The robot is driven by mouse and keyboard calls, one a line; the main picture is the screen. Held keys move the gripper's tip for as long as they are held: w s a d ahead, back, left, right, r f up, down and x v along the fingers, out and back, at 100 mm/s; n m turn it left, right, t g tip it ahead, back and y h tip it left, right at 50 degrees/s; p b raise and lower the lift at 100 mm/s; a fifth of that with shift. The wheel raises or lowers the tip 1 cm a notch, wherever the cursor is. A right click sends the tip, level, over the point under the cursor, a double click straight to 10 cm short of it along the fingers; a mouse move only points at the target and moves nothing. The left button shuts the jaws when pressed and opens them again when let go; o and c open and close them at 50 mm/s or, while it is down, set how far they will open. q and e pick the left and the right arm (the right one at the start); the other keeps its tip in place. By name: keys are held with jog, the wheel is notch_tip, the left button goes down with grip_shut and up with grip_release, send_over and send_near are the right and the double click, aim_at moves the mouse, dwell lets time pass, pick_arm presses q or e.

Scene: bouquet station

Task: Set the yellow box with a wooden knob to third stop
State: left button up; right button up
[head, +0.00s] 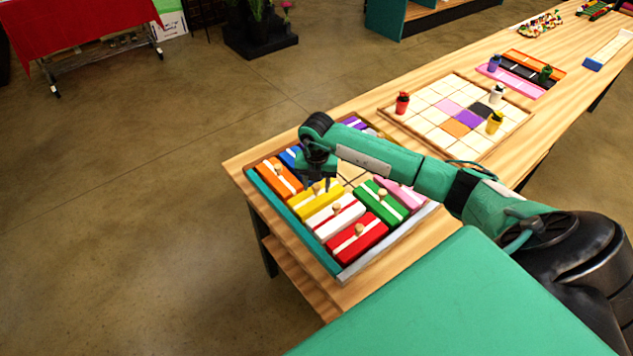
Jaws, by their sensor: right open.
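The yellow box with a wooden knob (304,207) lies in the tray (290,222) at the near-left end of the table, between the orange box and the white box. A pale stripe runs along its top. Its wooden knob (316,188) shows near the middle of the box, partly covered by my gripper. My right gripper (318,182) reaches in from the right and points down, open, right at or just above this knob. I cannot tell whether the fingers are around it or touch it. My left gripper is not in view.
Close around are the orange box (272,178), white box (328,224), red box (349,246) and green box (388,208), each with a knob. A blue box (287,157) lies partly behind my gripper. A tiled board (413,118) with small pots stands farther along the table.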

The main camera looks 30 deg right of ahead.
grip_shut()
jog(key=d+b, duration=0.2)
jog(key=d, duration=0.3)
jog(key=w+d+b, duration=0.1)
jog(key=d+b, duration=0.2)
jog(key=d, duration=0.3)
jog(key=d+b, duration=0.2)
jog(key=d, duration=0.3)
jog(key=shift+w+d, duration=0.2)
jog(key=shift+d, duration=0.15)
jog(key=shift+d+b, duration=0.35)
jog(key=shift+d, duration=0.05)
jog(key=shift+r, duration=0.1)
grip_release()
